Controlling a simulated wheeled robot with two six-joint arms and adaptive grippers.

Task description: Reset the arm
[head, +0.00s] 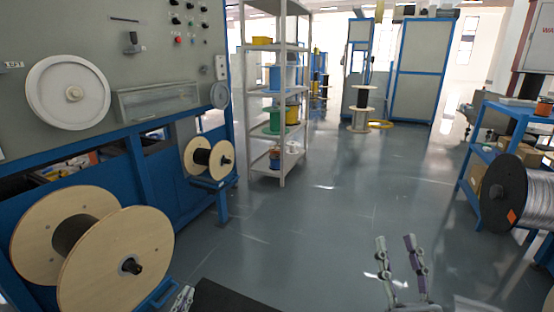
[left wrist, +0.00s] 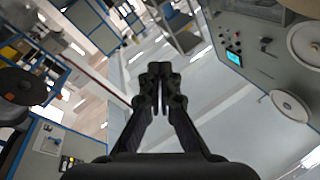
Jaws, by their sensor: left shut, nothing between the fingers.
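My left gripper (left wrist: 160,78) is shut and empty in the left wrist view, its dark fingertips together at the middle of the picture. In the head view only a small part of the left gripper (head: 184,297) shows at the bottom edge, just right of a large wooden reel (head: 135,235). My right gripper (head: 409,246) stands upright at the lower right of the head view. Its two fingers are apart with nothing between them. Most of both arms is out of the picture.
A machine panel (head: 150,60) with a white wheel (head: 68,92) stands at the left. A smaller reel (head: 222,160) sits on a blue stand. A shelf rack (head: 265,163) stands behind. A blue cart (head: 474,165) and a wire spool (head: 510,195) are at right. The middle floor is clear.

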